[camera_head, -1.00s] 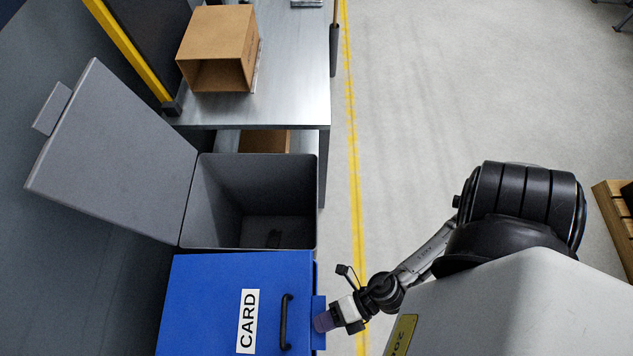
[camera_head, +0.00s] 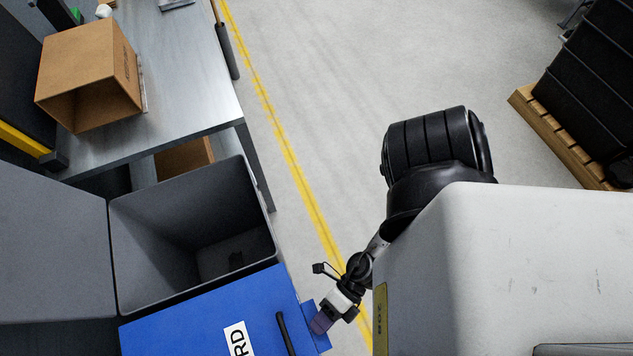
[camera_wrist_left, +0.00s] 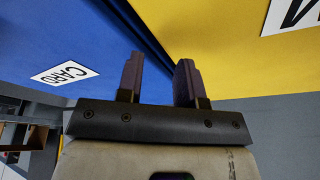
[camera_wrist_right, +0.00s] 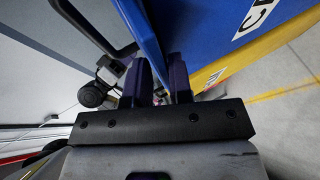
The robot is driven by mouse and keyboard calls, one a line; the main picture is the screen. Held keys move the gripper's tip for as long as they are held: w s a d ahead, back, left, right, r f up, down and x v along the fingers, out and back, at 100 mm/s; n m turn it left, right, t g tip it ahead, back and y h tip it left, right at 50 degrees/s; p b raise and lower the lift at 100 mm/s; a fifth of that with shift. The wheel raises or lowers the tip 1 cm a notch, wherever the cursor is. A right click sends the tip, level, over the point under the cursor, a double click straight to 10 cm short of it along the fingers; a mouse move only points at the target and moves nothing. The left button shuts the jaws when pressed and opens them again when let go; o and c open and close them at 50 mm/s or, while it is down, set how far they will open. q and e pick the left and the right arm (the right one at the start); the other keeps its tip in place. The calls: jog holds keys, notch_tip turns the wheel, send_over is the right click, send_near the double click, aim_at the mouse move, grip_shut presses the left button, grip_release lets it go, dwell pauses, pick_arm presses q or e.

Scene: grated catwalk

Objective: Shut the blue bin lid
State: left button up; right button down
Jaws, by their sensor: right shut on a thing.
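The blue bin lid (camera_head: 190,322) has a white CARD label and a dark handle (camera_head: 285,333). In the head view it looks roughly flat over its bin, its lower part cut off by the frame. I cannot tell whether a gap remains under it. My right gripper (camera_head: 320,322) is shut on the tab at the lid's right edge. In the right wrist view, blue bin surfaces (camera_wrist_right: 190,25) show just beyond the fingers (camera_wrist_right: 161,82). My left gripper (camera_wrist_left: 157,80) is open and empty, below the blue CARD surface (camera_wrist_left: 50,35) in its wrist view; the head view does not show it.
A grey bin (camera_head: 192,190) beside the blue one stands open, its grey lid (camera_head: 50,245) swung left. A metal table (camera_head: 195,100) holds a cardboard box (camera_head: 90,75). Yellow bin surfaces (camera_wrist_left: 225,55) show beside the blue.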

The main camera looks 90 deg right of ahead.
pick_arm(q)
jog(key=shift+a+f, duration=0.15)
jog(key=shift+f, duration=0.05)
pick_arm(e)
jog(key=shift+d+f, duration=0.4)
jog(key=shift+f, duration=0.45)
jog(key=c, duration=1.5)
grip_release()
pick_arm(q)
jog(key=shift+a, duration=0.15)
pick_arm(e)
jog(key=shift+o, duration=1.3)
jog(key=shift+a, duration=0.15)
pick_arm(q)
jog(key=shift+w, duration=0.1)
pick_arm(e)
jog(key=shift+s+r, duration=0.1)
jog(key=shift+s, duration=0.05)
